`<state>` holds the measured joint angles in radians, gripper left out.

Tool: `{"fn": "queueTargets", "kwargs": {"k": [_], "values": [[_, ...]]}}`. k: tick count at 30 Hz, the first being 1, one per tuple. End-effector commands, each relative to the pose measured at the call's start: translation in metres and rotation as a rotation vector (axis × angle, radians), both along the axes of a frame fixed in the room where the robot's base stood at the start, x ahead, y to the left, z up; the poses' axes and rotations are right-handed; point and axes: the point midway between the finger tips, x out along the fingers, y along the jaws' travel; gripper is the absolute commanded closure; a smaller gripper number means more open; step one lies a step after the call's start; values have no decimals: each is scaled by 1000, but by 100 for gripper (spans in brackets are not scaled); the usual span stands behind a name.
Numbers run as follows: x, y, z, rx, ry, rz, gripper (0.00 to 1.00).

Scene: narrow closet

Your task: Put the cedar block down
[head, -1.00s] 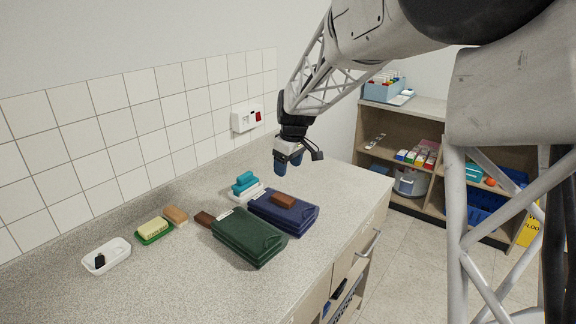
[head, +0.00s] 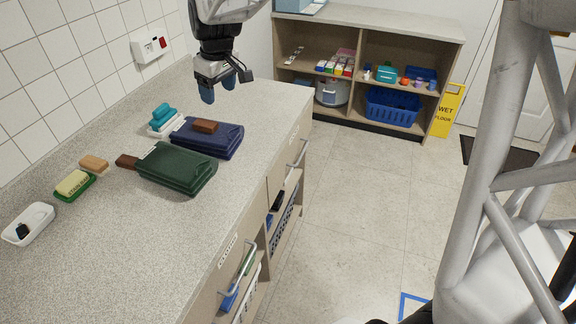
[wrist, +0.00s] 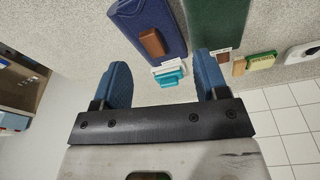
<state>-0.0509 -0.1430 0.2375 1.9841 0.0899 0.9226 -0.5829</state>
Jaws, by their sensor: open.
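A reddish-brown block (head: 205,126) lies on the folded navy cloth-like item (head: 226,140) on the counter; it also shows in the wrist view (wrist: 152,43). A second, darker brown block (head: 127,161) lies at the left end of the folded dark green item (head: 180,170). Either could be the cedar block; no name is readable on them. My gripper (head: 219,91) is above the far part of the counter, beyond the navy item. In the wrist view its blue fingers (wrist: 161,60) are spread with nothing between them. It touches neither block.
Teal rolls on a white tray (head: 164,122), a tan block (head: 94,164), a yellow bar on a green dish (head: 75,184) and a white dish (head: 28,224) line the wall side. The counter's near part is bare. A shelf unit (head: 370,20) stands beyond.

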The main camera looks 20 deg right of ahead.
Motion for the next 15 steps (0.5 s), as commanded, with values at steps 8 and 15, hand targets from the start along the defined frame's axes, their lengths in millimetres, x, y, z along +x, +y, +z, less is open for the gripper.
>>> {"fn": "queueTargets", "kwargs": {"k": [8,15], "values": [[-87,-16,18,2,-18,-150,33],[-161,-28,21,7,-31,-282,33]]}}
